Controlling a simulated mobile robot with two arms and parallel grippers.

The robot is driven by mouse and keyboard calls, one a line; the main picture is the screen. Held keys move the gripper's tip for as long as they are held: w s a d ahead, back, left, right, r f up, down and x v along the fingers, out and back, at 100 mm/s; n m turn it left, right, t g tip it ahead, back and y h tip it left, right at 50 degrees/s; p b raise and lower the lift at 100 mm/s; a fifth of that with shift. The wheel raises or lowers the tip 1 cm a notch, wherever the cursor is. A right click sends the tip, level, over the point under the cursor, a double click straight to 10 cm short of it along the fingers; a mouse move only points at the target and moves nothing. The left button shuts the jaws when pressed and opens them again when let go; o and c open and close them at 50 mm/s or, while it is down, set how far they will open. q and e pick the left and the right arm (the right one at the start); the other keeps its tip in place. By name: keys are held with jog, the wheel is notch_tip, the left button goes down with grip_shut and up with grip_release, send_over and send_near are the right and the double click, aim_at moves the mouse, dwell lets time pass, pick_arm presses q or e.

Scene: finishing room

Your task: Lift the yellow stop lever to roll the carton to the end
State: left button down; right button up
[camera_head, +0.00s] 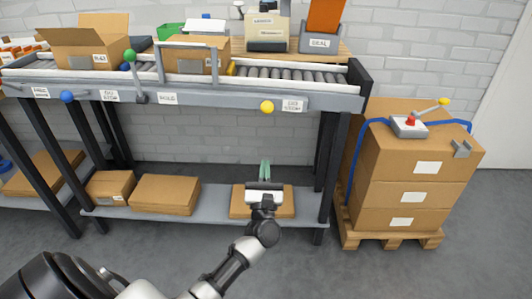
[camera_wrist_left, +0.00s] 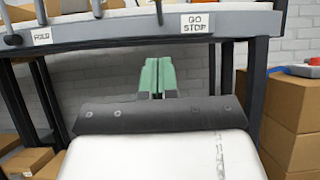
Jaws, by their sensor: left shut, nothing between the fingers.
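The yellow ball knob of the stop lever (camera_head: 267,107) sits at the front rail of the roller conveyor, just left of a small label that reads GO STOP in the left wrist view (camera_wrist_left: 196,23). A carton (camera_head: 194,61) stands on the conveyor left of the lever, partly behind a grey frame. A small yellow piece (camera_head: 231,68) shows at its right side. My left gripper (camera_head: 265,168) is shut and empty, below the knob and apart from it, over the lower shelf. Its green fingers (camera_wrist_left: 158,76) point at the space under the rail. My right gripper is out of view.
Green (camera_head: 130,56) and blue (camera_head: 67,96) knobs stand further left along the rail. Cartons (camera_head: 164,194) lie on the lower shelf. Stacked cartons (camera_head: 412,160) at the right carry a control box (camera_head: 409,127) with another yellow knob (camera_head: 443,102). Dark table legs (camera_head: 333,165) flank the shelf.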

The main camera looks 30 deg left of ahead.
pick_arm(q)
jog(key=w+a+r+p, duration=0.1)
jog(key=w+a+r, duration=0.3)
jog(key=w+r, duration=0.2)
jog(key=shift+w+r, duration=0.35)
jog(key=shift+r, duration=1)
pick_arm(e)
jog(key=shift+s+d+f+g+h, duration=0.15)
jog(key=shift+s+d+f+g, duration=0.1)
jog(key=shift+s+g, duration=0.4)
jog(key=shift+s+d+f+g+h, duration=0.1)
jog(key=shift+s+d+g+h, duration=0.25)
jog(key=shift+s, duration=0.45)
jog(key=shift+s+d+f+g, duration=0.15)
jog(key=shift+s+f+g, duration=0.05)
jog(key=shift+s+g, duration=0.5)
pick_arm(q)
jog(key=shift+r+p, duration=0.15)
jog(key=shift+p, duration=0.15)
